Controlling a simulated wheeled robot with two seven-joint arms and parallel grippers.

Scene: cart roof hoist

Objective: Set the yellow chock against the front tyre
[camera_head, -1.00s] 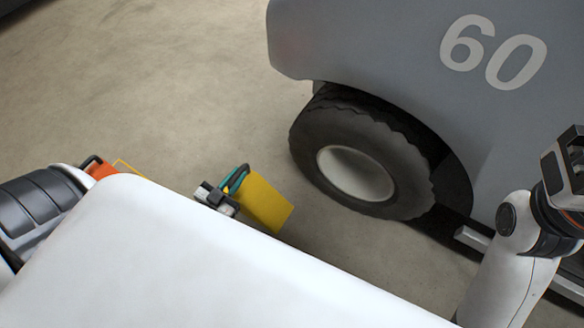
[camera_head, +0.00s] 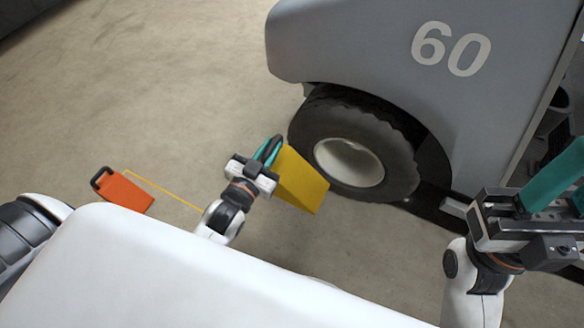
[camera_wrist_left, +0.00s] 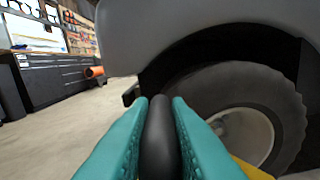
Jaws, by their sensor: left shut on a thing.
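The yellow chock (camera_head: 302,182) is a wedge with a dark handle, just left of the front tyre (camera_head: 386,130) in the head view. Its right edge overlaps the tyre's lower left in the picture; I cannot tell whether they touch. My left gripper (camera_head: 268,158) is shut on the chock's handle. In the left wrist view the dark handle (camera_wrist_left: 158,135) lies between the teal fingers, with a yellow corner (camera_wrist_left: 250,171) of the chock below the tyre (camera_wrist_left: 275,92). My right gripper (camera_head: 556,190) is at the right edge, partly cut off, its teal fingers apart and empty.
The grey vehicle body marked 60 (camera_head: 385,45) overhangs the tyre. An orange block with a black handle (camera_head: 123,190) sits on the floor at left, beside a thin yellow line (camera_head: 165,190).

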